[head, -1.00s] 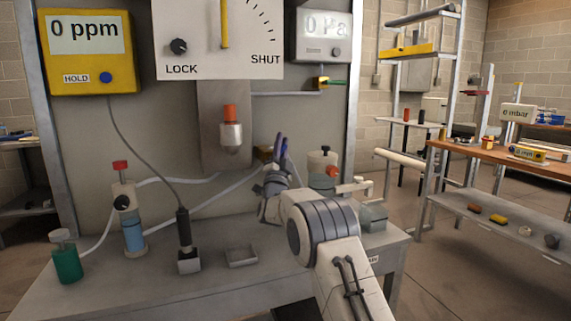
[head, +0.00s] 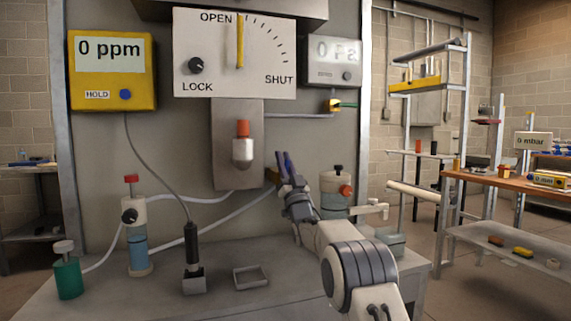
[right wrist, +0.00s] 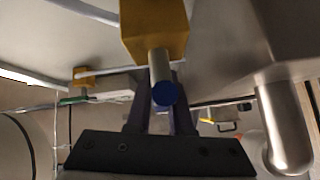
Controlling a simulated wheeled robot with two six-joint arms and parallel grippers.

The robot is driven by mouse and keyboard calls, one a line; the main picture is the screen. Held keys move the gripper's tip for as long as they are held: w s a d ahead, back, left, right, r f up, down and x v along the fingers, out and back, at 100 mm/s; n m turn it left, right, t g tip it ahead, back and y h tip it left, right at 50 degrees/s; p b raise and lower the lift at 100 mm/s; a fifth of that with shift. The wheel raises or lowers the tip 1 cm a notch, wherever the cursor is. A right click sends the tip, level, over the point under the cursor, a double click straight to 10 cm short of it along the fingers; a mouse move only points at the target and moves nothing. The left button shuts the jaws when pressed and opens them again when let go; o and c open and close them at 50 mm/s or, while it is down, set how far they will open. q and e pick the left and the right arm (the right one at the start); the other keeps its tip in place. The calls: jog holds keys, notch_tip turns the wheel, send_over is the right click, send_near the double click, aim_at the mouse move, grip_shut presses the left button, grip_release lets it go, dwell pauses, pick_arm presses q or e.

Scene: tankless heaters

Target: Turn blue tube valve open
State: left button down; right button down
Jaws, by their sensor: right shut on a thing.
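The blue tube valve has a brass body (right wrist: 155,32) with a round stem ending in a blue cap (right wrist: 166,94) in the right wrist view. How far the valve is turned cannot be told. My left gripper is not in view.
A metal housing with a red-topped nozzle (head: 242,150) hangs just left of the gripper. The gauge pointer (head: 240,42) stands near OPEN.

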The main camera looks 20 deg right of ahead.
jog(key=shift+w+f+y, duration=0.1)
jog(key=shift+y, duration=0.2)
jog(key=c, duration=0.8)
grip_release()
jog(key=a+v, duration=0.1)
jog(key=v, duration=0.9)
jog(key=shift+s+d+b, duration=0.25)
jog(key=shift+d+b, duration=0.2)
jog(key=shift+f, duration=0.15)
